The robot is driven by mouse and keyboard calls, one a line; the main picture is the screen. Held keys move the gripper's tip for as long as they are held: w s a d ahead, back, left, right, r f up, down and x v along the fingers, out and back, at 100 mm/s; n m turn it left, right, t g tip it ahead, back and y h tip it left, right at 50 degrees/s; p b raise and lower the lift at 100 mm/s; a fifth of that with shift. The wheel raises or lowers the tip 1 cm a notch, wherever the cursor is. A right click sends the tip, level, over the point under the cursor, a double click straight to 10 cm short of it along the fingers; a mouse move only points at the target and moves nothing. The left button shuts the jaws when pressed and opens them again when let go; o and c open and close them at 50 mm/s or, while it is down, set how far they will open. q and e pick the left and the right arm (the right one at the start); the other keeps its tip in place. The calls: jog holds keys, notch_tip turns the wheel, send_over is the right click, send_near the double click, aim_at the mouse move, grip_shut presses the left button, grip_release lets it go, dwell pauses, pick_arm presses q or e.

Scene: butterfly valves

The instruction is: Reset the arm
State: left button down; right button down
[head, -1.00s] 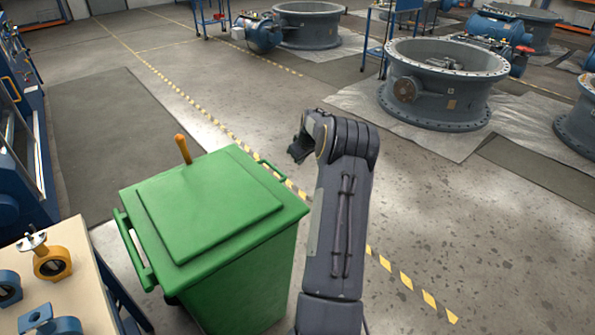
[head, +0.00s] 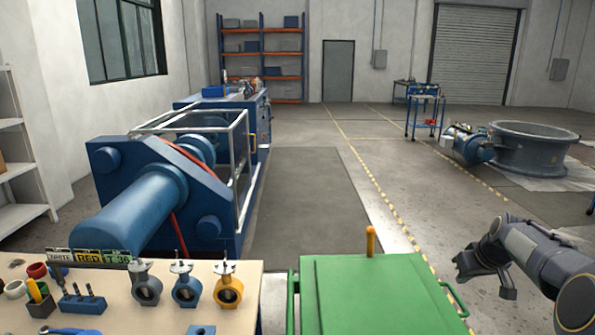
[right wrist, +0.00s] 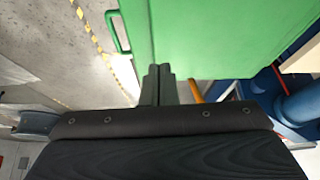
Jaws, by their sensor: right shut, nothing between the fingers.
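My right gripper (head: 468,270) is at the lower right of the head view, to the right of the green bin and apart from it. In the right wrist view its two fingers (right wrist: 159,84) are together with nothing between them. The right arm comes in from the right edge, bent. My left gripper does not show in either view.
A workbench (head: 165,318) with small blue and yellow valves is at the lower left. A blue machine (head: 150,195) stands behind it. Open floor lies beyond the bin.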

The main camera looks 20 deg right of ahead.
jog(key=s+a+r+y, duration=0.1)
jog(key=s+a+r, duration=0.25)
jog(key=a, duration=0.85)
jog(key=s+a+r+y, duration=0.2)
jog(key=s+a, duration=0.3)
jog(key=a, duration=0.8)
jog(key=s+a+f+y, duration=0.1)
jog(key=s+a+f, duration=0.2)
jog(key=s+a, duration=0.3)
jog(key=s+a+f+n+y, duration=0.1)
jog(key=s+a+f, duration=0.2)
jog(key=s+a, duration=0.3)
jog(key=shift+s+a+f, duration=0.25)
jog(key=shift+s+a, duration=0.05)
jog(key=shift+a, duration=0.05)
